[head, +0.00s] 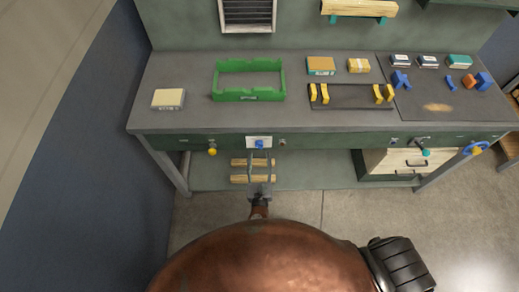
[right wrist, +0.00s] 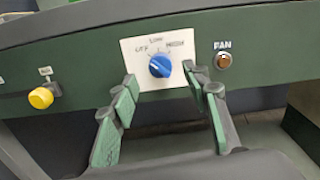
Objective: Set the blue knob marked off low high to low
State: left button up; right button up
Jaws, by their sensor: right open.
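The blue knob (head: 259,144) sits on a white plate on the bench's green front rail. In the right wrist view the knob (right wrist: 160,66) has OFF at upper left, LOW above it and HIGH at upper right. I cannot tell for certain which mark its pointer faces. My right gripper (head: 260,160) is open, its fingers pointing at the plate. In the right wrist view the green-padded fingers (right wrist: 163,80) stand on either side of the knob, apart from it, with nothing between them. My left gripper is not in view.
A yellow knob (right wrist: 41,97) is left of the plate and a brown FAN button (right wrist: 224,61) right of it. The bench top (head: 200,75) holds a green tray (head: 250,97) and a boxed item (head: 168,99). A drawer unit (head: 395,162) stands below at right.

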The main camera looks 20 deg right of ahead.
aim_at(259, 148)
jog(key=shift+x, duration=2.35)
jog(key=shift+f, duration=0.1)
jog(key=c, duration=1.2)
